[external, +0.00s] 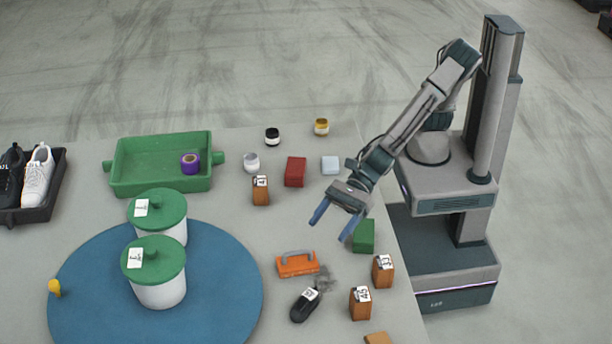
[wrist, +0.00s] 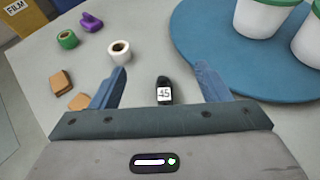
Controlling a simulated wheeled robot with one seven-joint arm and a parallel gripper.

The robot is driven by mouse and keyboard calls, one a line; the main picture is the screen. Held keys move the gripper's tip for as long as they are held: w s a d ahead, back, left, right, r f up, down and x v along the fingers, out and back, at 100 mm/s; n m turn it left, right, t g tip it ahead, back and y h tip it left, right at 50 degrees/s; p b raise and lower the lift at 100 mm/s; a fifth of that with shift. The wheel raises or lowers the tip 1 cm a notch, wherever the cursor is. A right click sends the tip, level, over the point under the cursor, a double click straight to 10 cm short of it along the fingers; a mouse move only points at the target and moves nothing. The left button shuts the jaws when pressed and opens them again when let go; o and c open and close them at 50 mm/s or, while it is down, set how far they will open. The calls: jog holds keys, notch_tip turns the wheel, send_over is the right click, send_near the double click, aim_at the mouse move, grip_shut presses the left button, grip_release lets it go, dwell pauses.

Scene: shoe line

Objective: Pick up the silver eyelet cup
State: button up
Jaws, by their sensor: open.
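The silver eyelet cup (external: 251,162) appears as a small pale grey-white round cup on the table, right of the green tray, in the external view. It stands apart from its neighbours. I do not see it in the wrist view. My gripper (external: 333,231) is open and empty, raised above the right part of the table, to the right of the cup and nearer the front. In the wrist view the two blue fingers of my gripper (wrist: 164,84) are spread, with a black shoe-shaped piece labelled 45 (wrist: 164,90) on the table between them in the picture.
A black cup (external: 272,137) and a gold cup (external: 321,126) stand behind. A labelled brown block (external: 261,191), a red box (external: 295,172) and a pale blue box (external: 330,165) stand near the silver cup. The green tray (external: 125,168) lies left. An orange brush (external: 297,265) lies nearer the front.

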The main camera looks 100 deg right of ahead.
jog(key=w+d+f+m+h, duration=0.2)
jog(key=w+d+m+h, duration=0.15)
jog(key=w+d, duration=0.3)
jog(key=w+d+f+m+h, duration=0.3)
jog(key=w+d+m, duration=0.2)
jog(key=w+d, duration=0.15)
notch_tip(320, 180, up, 4)
jog(key=m+g+h, duration=0.3)
jog(key=m+g, duration=0.6)
jog(key=m, duration=1.3)
send_over(250, 157)
jog(key=shift+m+g, duration=0.25)
jog(key=shift+g, duration=0.05)
jog(key=f, duration=0.4)
jog(key=f+b, duration=0.1)
jog(key=f, duration=0.7)
jog(key=shift+a+b, duration=0.25)
jog(key=shift+b, duration=0.1)
jog(key=shift+d+f+b, duration=0.15)
jog(key=shift+f+b, duration=0.6)
jog(key=shift+f, duration=2.5)
jog(key=shift+r, duration=0.1)
jog(key=c, duration=1.1)
